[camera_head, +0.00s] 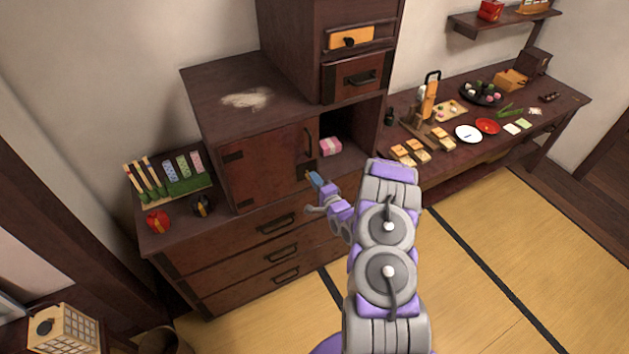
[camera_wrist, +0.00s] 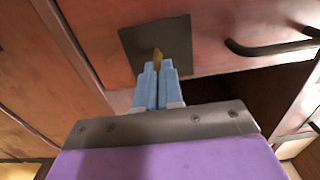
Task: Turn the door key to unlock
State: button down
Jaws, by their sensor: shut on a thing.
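In the wrist view my gripper (camera_wrist: 157,70) is shut on a small brass key (camera_wrist: 157,55). The key's far end is against a dark square lock plate (camera_wrist: 140,38) on the red-brown cabinet door; I cannot tell how deep it sits. In the head view my gripper (camera_head: 315,180) is at the lower right part of the cabinet door (camera_head: 262,165), and the key there (camera_head: 308,174) is tiny. A dark curved door handle (camera_wrist: 265,49) is to the right of the lock plate in the wrist view; the handle also shows in the head view (camera_head: 308,141).
Below are drawers with dark handles (camera_head: 283,254). A long table (camera_head: 555,113) with food and dishes stands at right. Tatami floor (camera_head: 490,220) is clear in front.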

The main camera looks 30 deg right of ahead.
jog(key=shift+d+f, duration=0.1)
jog(key=c, duration=1.3)
grip_release()
jog(key=shift+d, duration=0.2)
jog(key=shift+a, duration=0.1)
jog(key=s, duration=0.5)
jog(key=s+p, duration=0.1)
jog(key=s, duration=0.5)
jog(key=s+p, duration=0.1)
jog(key=s, duration=0.5)
jog(key=shift+s+d, duration=0.15)
jog(key=shift+d, duration=0.25)
jog(key=shift+f, duration=0.1)
